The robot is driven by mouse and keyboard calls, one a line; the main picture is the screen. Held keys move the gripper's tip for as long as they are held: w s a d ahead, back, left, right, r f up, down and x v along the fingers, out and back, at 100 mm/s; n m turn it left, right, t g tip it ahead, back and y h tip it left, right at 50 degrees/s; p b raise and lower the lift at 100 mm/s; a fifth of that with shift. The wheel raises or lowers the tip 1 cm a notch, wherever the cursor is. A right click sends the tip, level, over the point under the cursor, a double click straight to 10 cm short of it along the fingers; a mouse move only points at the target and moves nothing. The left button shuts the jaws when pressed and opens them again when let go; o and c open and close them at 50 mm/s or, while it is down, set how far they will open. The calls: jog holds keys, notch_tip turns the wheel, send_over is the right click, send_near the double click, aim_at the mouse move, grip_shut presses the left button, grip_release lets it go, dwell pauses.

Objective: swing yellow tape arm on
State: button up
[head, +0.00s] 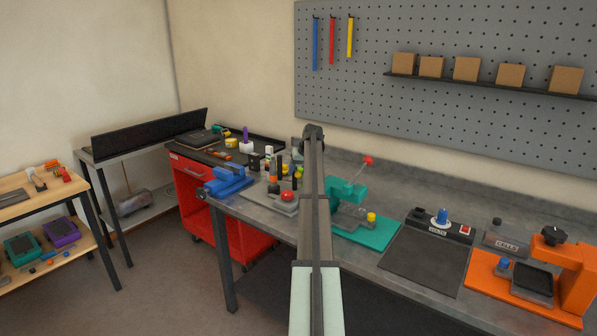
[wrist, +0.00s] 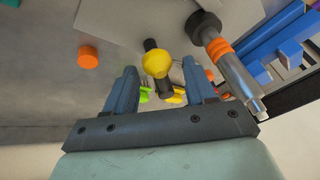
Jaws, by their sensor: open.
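In the wrist view my gripper (wrist: 160,72) is open and empty, its two blue-grey fingers apart. A yellow ball (wrist: 156,63) on a dark stem shows between and beyond the fingertips. I cannot tell whether this is the yellow tape arm. A metal rod with orange bands (wrist: 220,48) and a black end lies to the right. Small green and yellow parts show low between the fingers. In the head view my arm hides the gripper and part of the grey plate (head: 285,207), where several coloured posts and a red knob (head: 288,196) stand.
A blue vise (head: 226,182) stands left of the plate. A teal press (head: 350,193) with a red-knobbed lever stands close right of my arm. An orange round piece (wrist: 88,57) lies left in the wrist view. A dark mat (head: 425,262) lies farther right.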

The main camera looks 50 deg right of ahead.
grip_shut()
dwell(0.4)
jog(key=shift+s+d, duration=0.1)
jog(key=shift+s+d+r+n+y, duration=0.15)
jog(key=shift+d+n+y, duration=0.45)
jog(key=shift+n, duration=0.7)
jog(key=shift+s+d+f+n+y, duration=0.1)
jog(key=shift+d+n+y, duration=0.5)
jog(key=shift+n, duration=0.7)
jog(key=shift+s+d+r+n+y, duration=0.15)
jog(key=shift+d+n+y, duration=0.4)
jog(key=shift+n, duration=0.75)
jog(key=shift+d+f, duration=0.1)
grip_release()
jog(key=shift+s, duration=0.1)
